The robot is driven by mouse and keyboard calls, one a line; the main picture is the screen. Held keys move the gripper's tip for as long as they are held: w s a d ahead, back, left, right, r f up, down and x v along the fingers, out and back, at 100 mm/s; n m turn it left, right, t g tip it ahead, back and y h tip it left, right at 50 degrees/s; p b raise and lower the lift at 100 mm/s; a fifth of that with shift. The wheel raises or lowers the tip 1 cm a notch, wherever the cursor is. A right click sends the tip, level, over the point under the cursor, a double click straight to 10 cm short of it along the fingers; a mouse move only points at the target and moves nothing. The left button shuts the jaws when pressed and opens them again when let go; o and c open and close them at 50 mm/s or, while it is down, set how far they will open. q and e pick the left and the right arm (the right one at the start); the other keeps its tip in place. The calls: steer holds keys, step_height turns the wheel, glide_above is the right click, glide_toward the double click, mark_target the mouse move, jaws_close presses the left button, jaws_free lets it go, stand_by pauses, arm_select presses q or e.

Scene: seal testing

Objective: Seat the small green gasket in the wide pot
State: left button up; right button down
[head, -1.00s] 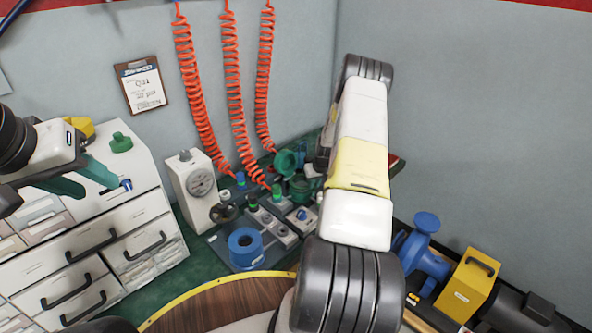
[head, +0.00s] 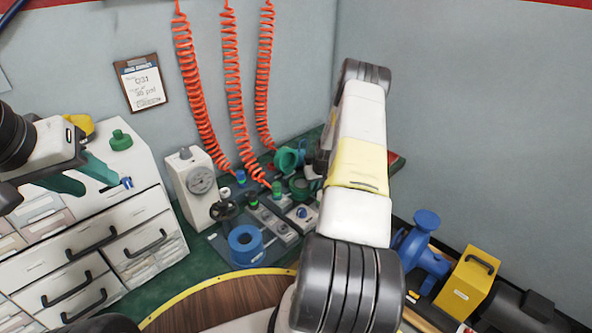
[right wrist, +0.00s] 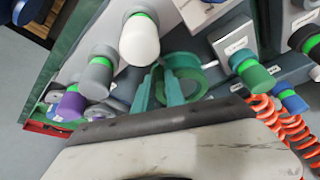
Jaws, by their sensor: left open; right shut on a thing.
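My left gripper (head: 98,180) is open and empty in front of the white drawer cabinet. My right gripper (right wrist: 158,78) has its teal fingers close together, shut on a green ring that looks like the small green gasket (right wrist: 187,68). In the head view the right arm covers most of that gripper; a green ring shape (head: 286,160) shows just left of the arm. A dark green round part (head: 300,188) lies below it on the bench. A wide blue round part with a hole (head: 246,244) stands on the grey mat. I cannot tell which is the wide pot.
A white gauge unit (head: 196,187) and several banded fittings crowd the bench. Red coiled hoses (head: 235,100) hang over it, and some (right wrist: 285,130) run close beside my right gripper. The drawer cabinet (head: 80,262) is at left; a yellow box (head: 467,288) is at right.

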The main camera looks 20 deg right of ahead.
steer(key=shift+f, duration=0.4)
steer(key=c, duration=1.3)
jaws_free()
steer(key=shift+r, duration=0.1)
steer(key=v, duration=0.7)
steer(key=shift+r, duration=0.3)
steer(key=shift+s, duration=0.15)
